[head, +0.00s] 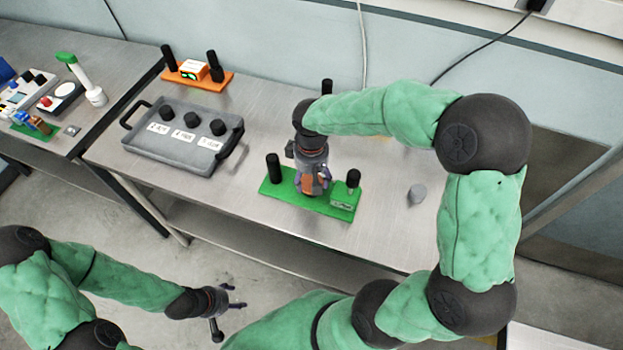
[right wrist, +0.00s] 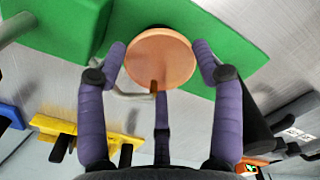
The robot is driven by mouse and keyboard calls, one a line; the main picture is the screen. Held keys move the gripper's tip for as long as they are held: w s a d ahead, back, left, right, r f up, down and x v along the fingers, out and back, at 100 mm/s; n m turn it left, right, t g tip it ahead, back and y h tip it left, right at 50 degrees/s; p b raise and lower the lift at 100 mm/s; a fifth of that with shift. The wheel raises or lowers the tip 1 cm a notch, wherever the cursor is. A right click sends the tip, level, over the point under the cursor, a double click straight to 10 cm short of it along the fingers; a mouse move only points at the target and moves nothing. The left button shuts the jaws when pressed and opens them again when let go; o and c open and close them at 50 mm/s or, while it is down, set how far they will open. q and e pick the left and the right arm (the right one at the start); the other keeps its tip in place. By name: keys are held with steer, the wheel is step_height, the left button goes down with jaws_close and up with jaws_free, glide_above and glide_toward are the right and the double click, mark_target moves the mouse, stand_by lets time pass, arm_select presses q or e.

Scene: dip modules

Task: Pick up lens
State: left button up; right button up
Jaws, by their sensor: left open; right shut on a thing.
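My right gripper (head: 312,190) reaches down over the green base (head: 333,207) on the table. In the right wrist view, its purple fingers (right wrist: 160,75) are shut on a round, flat, copper-coloured disc, which looks like the lens (right wrist: 160,58). The green base (right wrist: 215,25) lies beyond the disc. Whether the disc touches the base is unclear. On the base are a black post (head: 273,168) to the left and a smaller post (head: 353,178) to the right. My left gripper (head: 240,298) is open and empty, low in front of the table.
A grey tray (head: 150,158) with black handles holds three black-topped pieces with white labels. An orange base (head: 185,82) with black posts stands behind it. A side table at left holds small devices. My right arm hides part of the back.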

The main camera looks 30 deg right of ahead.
steer(key=shift+r, duration=0.65)
step_height(320, 180, up, 3)
steer(key=shift+s+a+f+p, duration=0.1)
steer(key=shift+f+p, duration=0.1)
steer(key=shift+p, duration=0.55)
steer(key=s+a+r+p, duration=0.3)
steer(key=s+a+r, duration=0.4)
steer(key=s+r, duration=0.2)
steer(key=shift+s+a, duration=0.35)
steer(key=shift+s, duration=0.8)
